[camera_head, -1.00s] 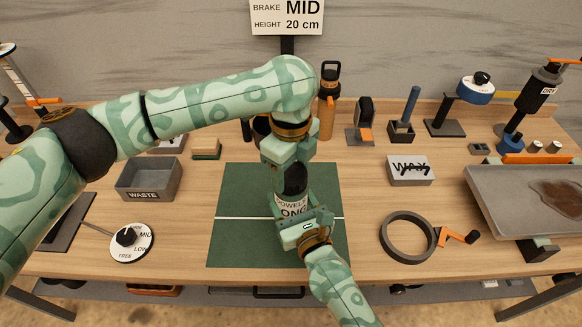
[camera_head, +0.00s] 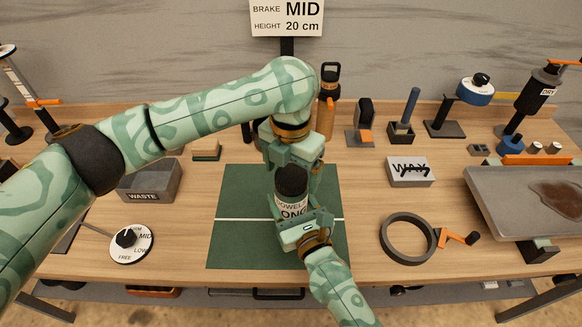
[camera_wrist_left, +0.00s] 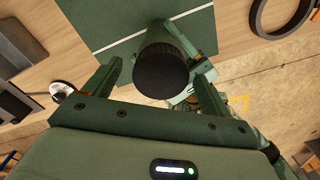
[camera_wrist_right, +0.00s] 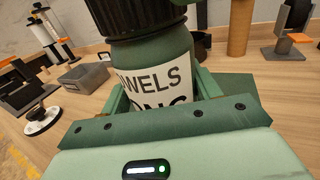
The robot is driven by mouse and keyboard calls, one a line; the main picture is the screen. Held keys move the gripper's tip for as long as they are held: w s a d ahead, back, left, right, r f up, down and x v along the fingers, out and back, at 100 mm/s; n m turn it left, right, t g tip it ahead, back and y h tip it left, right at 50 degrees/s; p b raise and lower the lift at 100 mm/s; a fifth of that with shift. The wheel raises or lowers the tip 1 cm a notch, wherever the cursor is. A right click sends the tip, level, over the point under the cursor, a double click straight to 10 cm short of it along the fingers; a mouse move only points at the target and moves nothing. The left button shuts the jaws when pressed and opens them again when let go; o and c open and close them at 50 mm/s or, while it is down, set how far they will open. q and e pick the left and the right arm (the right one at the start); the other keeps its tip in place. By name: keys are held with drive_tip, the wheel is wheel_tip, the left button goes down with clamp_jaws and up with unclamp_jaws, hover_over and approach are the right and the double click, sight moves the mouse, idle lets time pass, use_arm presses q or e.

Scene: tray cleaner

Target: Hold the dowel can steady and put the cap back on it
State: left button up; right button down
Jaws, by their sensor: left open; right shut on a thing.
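The dowel can (camera_head: 291,207), green with a white label, stands on the green mat (camera_head: 235,247). A black ribbed cap (camera_head: 291,181) sits on its top; it also shows at the top of the right wrist view (camera_wrist_right: 133,17) and from above in the left wrist view (camera_wrist_left: 160,68). My right gripper (camera_head: 300,220) is shut on the can's body, its fingers around the label in the right wrist view (camera_wrist_right: 155,95). My left gripper (camera_wrist_left: 158,75) is open, its fingers on either side of the cap and apart from it. Whether the cap is fully seated is hard to tell.
A grey waste bin (camera_head: 150,183) and a round dial (camera_head: 131,243) stand on the left. An orange bottle (camera_head: 327,110) stands behind my left gripper.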

use_arm(q)
wheel_tip(320, 180, up, 12)
idle(0.5)
use_arm(e)
drive_tip(key=shift+c, duration=1.4)
unclamp_jaws()
use_arm(q)
drive_tip(key=shift+f, duration=0.1)
use_arm(e)
drive_tip(key=v, duration=1.6)
drive_tip(key=shift+s+f, duration=0.1)
drive_tip(key=shift+s, duration=0.1)
